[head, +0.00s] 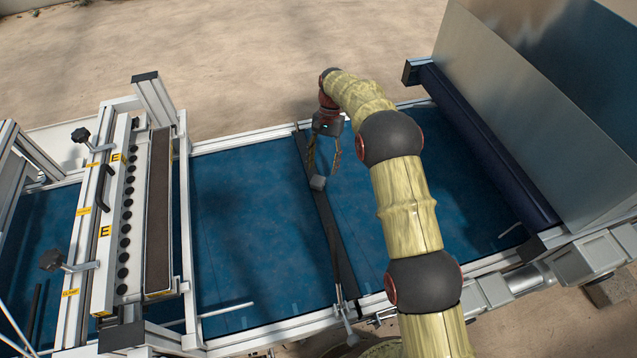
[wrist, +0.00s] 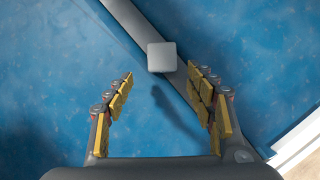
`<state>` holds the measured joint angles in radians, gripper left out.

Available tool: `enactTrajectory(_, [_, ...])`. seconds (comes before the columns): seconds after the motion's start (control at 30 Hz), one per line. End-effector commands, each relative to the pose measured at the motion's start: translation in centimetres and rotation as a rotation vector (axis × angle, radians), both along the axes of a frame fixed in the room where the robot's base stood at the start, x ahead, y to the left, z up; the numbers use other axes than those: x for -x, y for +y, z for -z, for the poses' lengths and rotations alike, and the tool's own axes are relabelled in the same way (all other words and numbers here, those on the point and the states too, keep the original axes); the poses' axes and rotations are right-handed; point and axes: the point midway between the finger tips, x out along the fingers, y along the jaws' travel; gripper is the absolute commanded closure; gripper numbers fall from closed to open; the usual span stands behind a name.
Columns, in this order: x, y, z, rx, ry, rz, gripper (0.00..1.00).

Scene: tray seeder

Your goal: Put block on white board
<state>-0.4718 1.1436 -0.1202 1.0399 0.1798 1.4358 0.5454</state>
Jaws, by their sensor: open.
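A small light grey block (head: 317,183) sits at the dark bar that crosses the blue belt; in the wrist view the block (wrist: 162,56) shows just beyond my fingertips, over the bar. My gripper (head: 323,168) hangs above the belt beside the bar, fingers pointing down. In the wrist view my gripper (wrist: 161,75) is open and empty, its yellow-padded fingers spread on either side below the block in the picture. I cannot tell for sure which surface is the white board; a pale panel (head: 62,143) shows at the far left behind the seeder unit.
The blue belt (head: 240,225) is mostly clear on both sides of the dark bar (head: 335,235). The seeder unit (head: 118,215) with knobs stands at the left. A dark roller (head: 487,150) and tall metal sheets (head: 535,90) stand at the right. Metal rails edge the belt.

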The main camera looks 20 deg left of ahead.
Motion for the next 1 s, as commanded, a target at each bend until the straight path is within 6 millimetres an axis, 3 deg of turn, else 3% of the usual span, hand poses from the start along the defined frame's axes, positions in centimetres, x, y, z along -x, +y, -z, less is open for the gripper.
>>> enactTrajectory(0.3, [2.4,0.5,3.6,0.001,0.001,0.000,0.45])
enactTrajectory(0.63, [2.6,0.5,4.1,0.000,-0.001,0.000,0.45])
enactTrajectory(1.0, [2.6,0.5,4.1,0.000,0.000,0.000,0.65])
